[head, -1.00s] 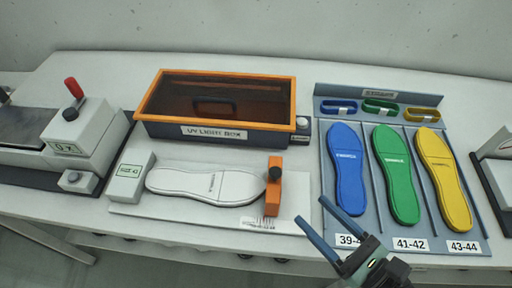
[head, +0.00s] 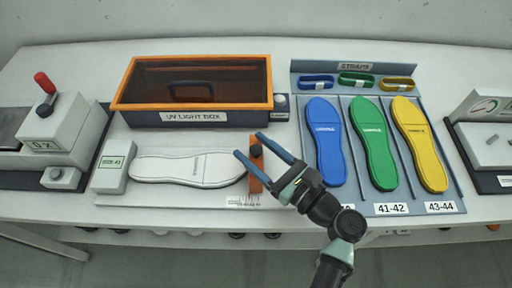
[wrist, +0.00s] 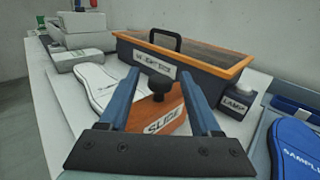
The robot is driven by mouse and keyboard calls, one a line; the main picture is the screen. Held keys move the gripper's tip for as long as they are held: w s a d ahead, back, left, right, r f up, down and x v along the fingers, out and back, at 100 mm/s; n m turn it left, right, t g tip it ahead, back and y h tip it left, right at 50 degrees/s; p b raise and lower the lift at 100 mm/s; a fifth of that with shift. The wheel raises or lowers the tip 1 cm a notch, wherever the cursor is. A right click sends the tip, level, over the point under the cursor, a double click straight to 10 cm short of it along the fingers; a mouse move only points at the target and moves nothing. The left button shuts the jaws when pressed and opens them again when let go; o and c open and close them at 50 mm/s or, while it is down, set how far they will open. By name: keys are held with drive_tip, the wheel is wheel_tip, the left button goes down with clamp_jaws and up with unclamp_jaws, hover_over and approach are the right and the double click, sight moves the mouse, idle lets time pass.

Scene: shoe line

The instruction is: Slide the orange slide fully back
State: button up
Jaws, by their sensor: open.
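The orange slide (head: 255,178) with a black knob (head: 257,151) stands near the right end of the white measuring board. It also shows in the wrist view, marked SLIDE (wrist: 165,120). A white insole (head: 190,169) lies to its left, its right end close to the slide; I cannot tell if they touch. My gripper (head: 249,145) is open, its blue fingers reaching over the slide from the front right. In the wrist view, the knob (wrist: 160,84) is between the spread fingers, with no clear contact. The fingers partly cover the slide in the head view.
The UV light box (head: 194,118) stands just behind the board, with a lamp button (head: 281,106) at its right. A blue-grey tray (head: 300,78) with blue, green and yellow insoles and straps is at the right. A size display block (head: 112,172) is left of the insole.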

clamp_jaws()
idle(1.4)
drive_tip(key=shift+d, duration=0.1)
